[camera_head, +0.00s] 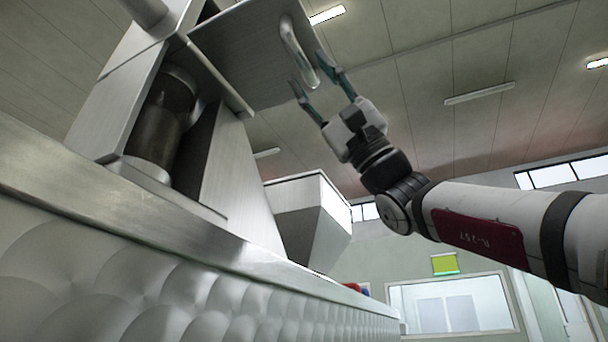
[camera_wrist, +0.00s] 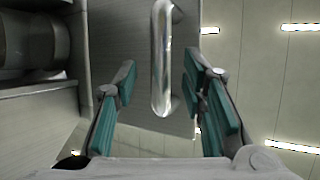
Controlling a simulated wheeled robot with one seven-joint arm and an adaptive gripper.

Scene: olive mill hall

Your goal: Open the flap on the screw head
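The flap (camera_head: 238,62) of the screw head is a flat grey metal panel at the top of the head view. It stands swung out from the housing (camera_head: 120,115), whose inside with a dark cylinder (camera_head: 163,122) shows. A shiny bar handle (camera_head: 297,52) is on the flap. My gripper (camera_head: 312,80) is at the handle's lower end, with its fingers spread. In the wrist view the handle (camera_wrist: 160,60) stands between the two teal-padded fingers (camera_wrist: 158,85), with a gap on each side. The flap (camera_wrist: 120,40) lies behind it.
A metal hopper (camera_head: 305,215) stands right of the housing. A long metal ledge (camera_head: 130,205) with quilted cladding runs below. The room right of the flap is open, up to the ceiling lamps (camera_head: 480,93). A window (camera_head: 455,305) is in the far wall.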

